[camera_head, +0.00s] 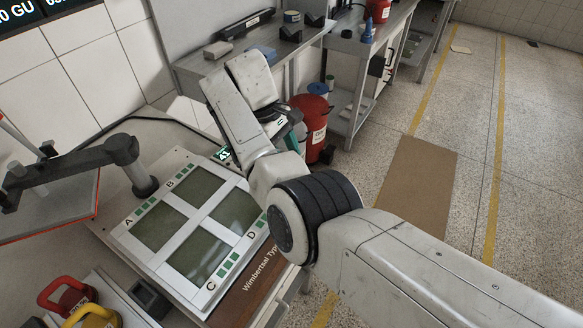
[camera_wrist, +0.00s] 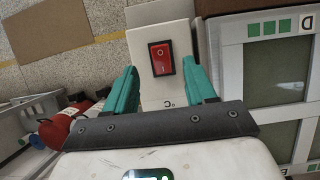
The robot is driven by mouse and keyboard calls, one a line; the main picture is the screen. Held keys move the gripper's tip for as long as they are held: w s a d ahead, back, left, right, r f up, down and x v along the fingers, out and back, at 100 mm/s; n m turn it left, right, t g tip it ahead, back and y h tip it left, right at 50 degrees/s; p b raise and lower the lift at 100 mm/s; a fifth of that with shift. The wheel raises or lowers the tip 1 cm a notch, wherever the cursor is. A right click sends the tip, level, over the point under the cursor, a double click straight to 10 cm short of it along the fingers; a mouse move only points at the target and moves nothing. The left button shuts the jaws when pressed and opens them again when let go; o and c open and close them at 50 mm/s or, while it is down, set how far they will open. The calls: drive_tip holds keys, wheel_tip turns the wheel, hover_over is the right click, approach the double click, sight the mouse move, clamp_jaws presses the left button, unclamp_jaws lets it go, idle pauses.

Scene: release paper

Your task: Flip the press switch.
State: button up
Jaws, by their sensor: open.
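The press switch (camera_wrist: 161,58) is a red rocker in a black frame, set on a pale grey box (camera_wrist: 158,36). In the wrist view it sits ahead of my gripper (camera_wrist: 160,66), between the two teal fingers as seen from there. The fingers are spread apart with nothing held between them. I cannot tell how far their tips are above the switch. In the head view my arm hides the switch and most of my gripper. The press panel (camera_head: 192,230), with windows marked A to D, lies left of my arm.
A dark hinged arm (camera_head: 85,160) with an orange-edged plate (camera_head: 50,205) stands at left. Red (camera_head: 67,297) and yellow (camera_head: 95,317) handled weights are at lower left. A red canister (camera_head: 312,135) stands behind my arm, near a metal bench (camera_head: 190,68). The floor at right is open.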

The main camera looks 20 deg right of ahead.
drive_tip(key=v, duration=0.5)
idle(0.4)
